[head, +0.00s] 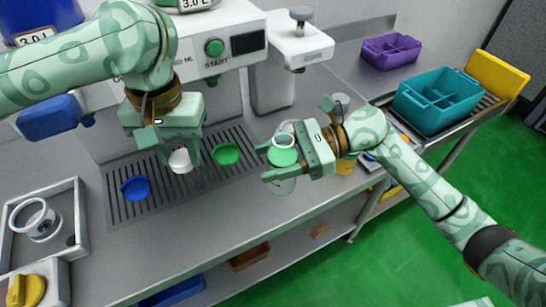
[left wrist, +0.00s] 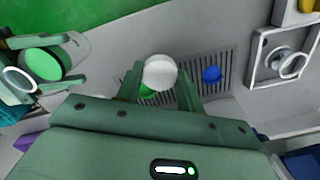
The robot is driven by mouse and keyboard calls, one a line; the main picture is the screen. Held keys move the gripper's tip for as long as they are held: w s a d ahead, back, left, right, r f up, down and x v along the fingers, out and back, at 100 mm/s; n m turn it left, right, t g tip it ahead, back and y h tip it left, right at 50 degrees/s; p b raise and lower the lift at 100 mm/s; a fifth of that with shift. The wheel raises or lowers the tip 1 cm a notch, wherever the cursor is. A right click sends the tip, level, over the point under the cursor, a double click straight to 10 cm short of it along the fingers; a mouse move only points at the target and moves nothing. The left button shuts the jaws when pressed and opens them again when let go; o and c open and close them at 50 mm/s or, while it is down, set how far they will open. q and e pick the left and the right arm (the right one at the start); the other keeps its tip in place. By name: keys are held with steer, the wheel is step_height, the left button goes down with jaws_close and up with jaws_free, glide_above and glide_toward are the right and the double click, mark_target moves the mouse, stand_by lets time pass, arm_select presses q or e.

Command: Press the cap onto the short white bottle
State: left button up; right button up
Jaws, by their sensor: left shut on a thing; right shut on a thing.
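My left gripper (head: 178,162) is shut on a round white cap (head: 183,163) and holds it above the dark grille. The cap also shows between the fingers in the left wrist view (left wrist: 160,72). My right gripper (head: 268,162) is shut on a short whitish bottle (head: 283,186), gripped from the right side. The bottle stands upright, with a round green top (left wrist: 44,63). I cannot tell whether this green is a lid or contents. The cap and the bottle are apart, the cap to the left in the head view. The bottle's base is partly hidden.
A blue disc (head: 135,188) and a green disc (head: 226,154) lie at the grille (head: 160,203). A white dispenser with a START button (head: 214,48) stands behind. A tray (head: 78,222) is at the left. Purple (head: 390,50) and teal (head: 438,98) bins stand at the right.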

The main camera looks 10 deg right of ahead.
arm_select(q)
steer(key=w+d+r, duration=0.1)
steer(key=d+r, duration=0.5)
steer(key=d, duration=0.3)
step_height(320, 180, up, 3)
glide_above(284, 134)
steer(key=shift+s+r+n, duration=0.15)
steer(key=shift+s+n, duration=0.1)
steer(key=shift+n, duration=0.15)
steer(key=shift+w+d+n, duration=0.15)
steer(key=shift+d+n, duration=0.1)
steer(key=shift+n, duration=0.15)
steer(key=shift+w+a+r+n, duration=0.1)
steer(key=shift+w+a+n, duration=0.1)
steer(key=shift+n, duration=0.1)
steer(key=shift+a, duration=0.1)
steer(key=shift+f, duration=2.05)
steer(key=shift+s, duration=0.1)
steer(key=shift+f, duration=0.85)
